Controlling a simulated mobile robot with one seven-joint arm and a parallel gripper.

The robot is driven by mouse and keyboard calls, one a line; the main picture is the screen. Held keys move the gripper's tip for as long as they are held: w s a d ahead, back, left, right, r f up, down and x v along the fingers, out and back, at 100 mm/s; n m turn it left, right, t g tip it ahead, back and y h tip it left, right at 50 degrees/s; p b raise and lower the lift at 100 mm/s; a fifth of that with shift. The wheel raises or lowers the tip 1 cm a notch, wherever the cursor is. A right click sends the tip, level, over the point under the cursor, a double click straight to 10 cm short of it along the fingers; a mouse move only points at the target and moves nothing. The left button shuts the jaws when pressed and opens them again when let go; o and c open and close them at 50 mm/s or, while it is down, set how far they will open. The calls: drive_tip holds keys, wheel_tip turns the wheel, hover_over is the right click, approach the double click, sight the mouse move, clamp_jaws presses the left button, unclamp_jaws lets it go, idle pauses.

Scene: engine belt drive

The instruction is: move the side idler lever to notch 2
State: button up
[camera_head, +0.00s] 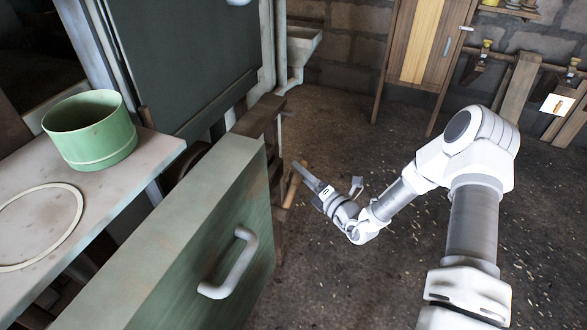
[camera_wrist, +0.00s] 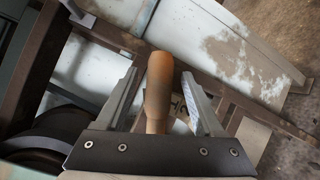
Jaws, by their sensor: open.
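The side idler lever shows as a rounded wooden handle (camera_wrist: 158,90) in the wrist view, standing between the two fingers of my gripper (camera_wrist: 159,76). The fingers are open, with a gap visible on each side of the handle. In the head view, the wooden handle (camera_head: 293,186) shows beside the dark frame, partly behind my gripper (camera_head: 306,172). The notches and the lever's lower end are hidden, so I cannot tell which notch it sits in.
A green panel with a pale handle (camera_head: 229,265) stands in front of the frame. A white bench (camera_head: 150,152) at left carries a green ring-shaped pot (camera_head: 90,130) and a thin flat ring (camera_head: 72,229). Dark bars (camera_wrist: 110,36) cross near my gripper. Open floor (camera_head: 390,270) lies at right.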

drive_tip(key=shift+b+x, duration=0.35)
drive_tip(key=shift+x, duration=1.9)
clamp_jaws()
